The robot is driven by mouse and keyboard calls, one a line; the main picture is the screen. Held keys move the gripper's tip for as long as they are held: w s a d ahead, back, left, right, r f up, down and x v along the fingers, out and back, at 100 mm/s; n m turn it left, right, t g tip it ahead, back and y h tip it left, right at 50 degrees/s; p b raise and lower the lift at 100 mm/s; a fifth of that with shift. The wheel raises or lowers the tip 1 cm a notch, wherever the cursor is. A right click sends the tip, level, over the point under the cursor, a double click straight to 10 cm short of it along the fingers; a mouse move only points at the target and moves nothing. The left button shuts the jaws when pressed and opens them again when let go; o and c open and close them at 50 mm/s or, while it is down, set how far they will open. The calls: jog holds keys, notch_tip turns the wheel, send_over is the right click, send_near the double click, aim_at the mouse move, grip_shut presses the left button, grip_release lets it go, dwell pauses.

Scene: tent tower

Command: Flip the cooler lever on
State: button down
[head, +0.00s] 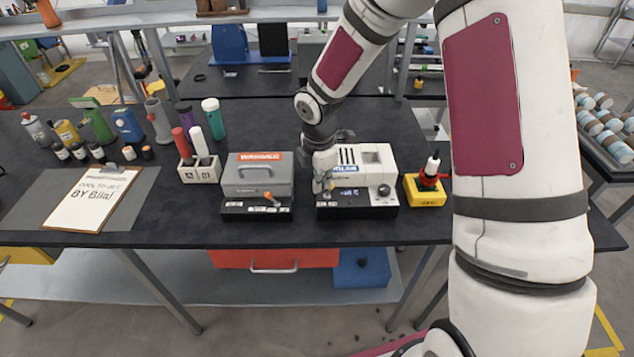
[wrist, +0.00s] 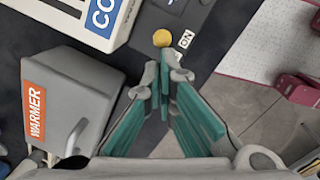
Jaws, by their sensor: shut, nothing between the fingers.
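The cooler (head: 378,160) is a white box on a black base at the right of the bench, and its white corner with a blue label shows in the wrist view (wrist: 72,18). Its lever shows as a yellow knob (wrist: 162,38) on the dark base, beside a white ON label (wrist: 186,39). My gripper (head: 324,186) is at the left front of the cooler and hides part of its front. In the wrist view my gripper (wrist: 165,75) is shut and empty, its tips just short of the knob. I cannot tell whether they touch it.
The grey warmer (head: 257,175) with an orange lever stands left of the cooler. A yellow block (head: 424,190) with a red and black device is close on the right. A clipboard (head: 92,198), bottles and a white cup holder (head: 200,170) are farther left.

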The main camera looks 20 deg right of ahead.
jog(key=shift+s+d+r, duration=0.1)
jog(key=shift+s+d, duration=0.05)
jog(key=shift+d, duration=0.55)
dwell(1.2)
jog(key=shift+r+p, duration=0.55)
jog(key=shift+r, duration=0.25)
jog(key=shift+a+r, duration=0.1)
jog(key=shift+a, duration=0.25)
jog(key=s+a+r, duration=0.2)
jog(key=a+r, duration=0.1)
jog(key=r, duration=0.7)
jog(key=shift+r, duration=0.35)
